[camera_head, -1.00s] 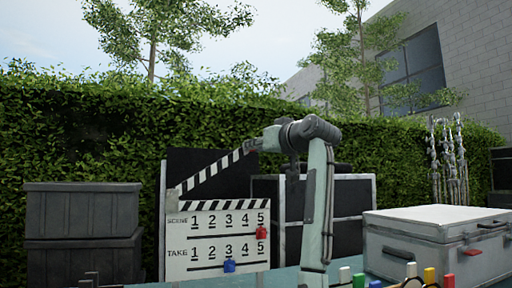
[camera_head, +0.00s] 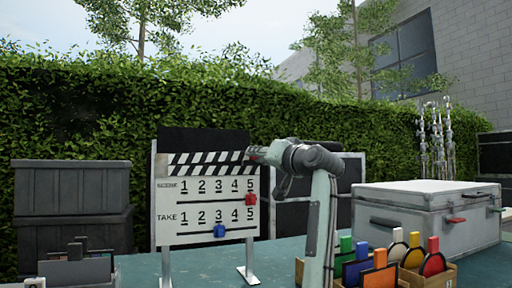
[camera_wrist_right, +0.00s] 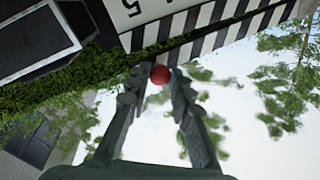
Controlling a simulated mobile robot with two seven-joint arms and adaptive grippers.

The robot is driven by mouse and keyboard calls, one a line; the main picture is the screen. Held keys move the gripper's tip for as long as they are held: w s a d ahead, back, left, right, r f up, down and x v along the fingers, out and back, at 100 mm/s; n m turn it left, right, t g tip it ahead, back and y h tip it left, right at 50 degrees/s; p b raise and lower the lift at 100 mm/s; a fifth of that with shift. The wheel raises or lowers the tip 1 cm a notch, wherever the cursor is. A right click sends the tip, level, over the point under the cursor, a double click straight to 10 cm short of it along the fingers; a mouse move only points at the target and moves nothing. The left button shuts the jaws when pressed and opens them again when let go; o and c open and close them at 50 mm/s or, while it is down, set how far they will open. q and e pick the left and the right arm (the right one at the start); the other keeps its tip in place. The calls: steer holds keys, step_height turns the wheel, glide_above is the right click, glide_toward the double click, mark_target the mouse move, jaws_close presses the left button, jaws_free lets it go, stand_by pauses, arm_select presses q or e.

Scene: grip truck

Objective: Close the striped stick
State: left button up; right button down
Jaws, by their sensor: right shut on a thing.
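The clapperboard (camera_head: 177,207) stands upright on the table, its white face showing SCENE and TAKE rows with a red and a blue slider. My right gripper (camera_head: 256,153) is at the stick's right end. In the right wrist view, the gripper (camera_wrist_right: 160,78) is shut on a red knob (camera_wrist_right: 159,74) beside the striped stick (camera_wrist_right: 218,37). My left gripper is not in view.
Stacked grey crates (camera_head: 72,190) stand at left. A white case (camera_head: 425,205) stands at right, behind several coloured paddles (camera_head: 380,275) in holders. Grey items (camera_head: 75,270) sit at the lower left. The blue-green table (camera_head: 200,265) is bare below the board. A hedge fills the back.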

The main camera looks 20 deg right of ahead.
steer(key=shift+f+m, duration=0.5)
steer(key=shift+f, duration=0.55)
steer(key=c, duration=1.3)
jaws_free()
steer(key=shift+c, duration=0.2)
steer(key=shift+s+d, duration=0.1)
steer(key=s+d, duration=0.2)
steer(key=s, duration=0.9)
steer(key=shift+s+f, duration=0.3)
steer(key=shift+f, duration=0.15)
